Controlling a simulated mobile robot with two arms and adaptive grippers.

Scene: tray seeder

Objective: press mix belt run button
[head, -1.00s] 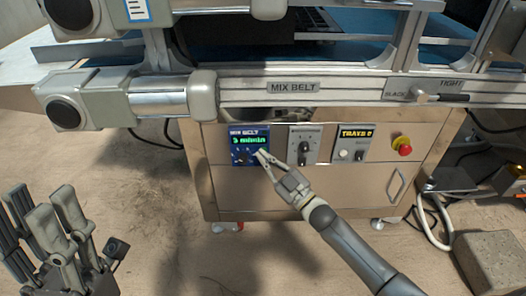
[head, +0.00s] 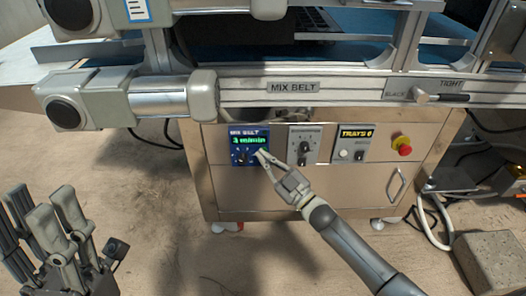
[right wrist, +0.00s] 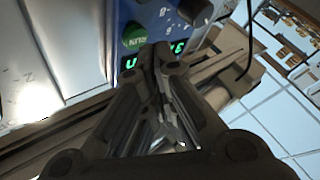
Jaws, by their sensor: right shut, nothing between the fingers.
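The blue mix belt panel (head: 236,146) is on the cabinet front, with a green display reading about 3 m/min and a dark knob (head: 240,158). In the right wrist view the green run button (right wrist: 134,37) shows just left of my fingertips, beside the green display digits. My right gripper (head: 262,155) is shut and empty, its tips at the panel's lower right. In the head view the fingers hide the run button; I cannot tell whether they touch the panel. The right gripper also shows in its wrist view (right wrist: 160,52). My left gripper (head: 52,222) appears open at lower left, away from the cabinet.
Right of the panel are a grey knob plate (head: 305,145), a trays panel (head: 352,144) and a red emergency stop (head: 403,146). The mix belt rail (head: 340,91) and a roller run above. A drawer handle (head: 397,187) and a stone block (head: 490,258) are at right.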

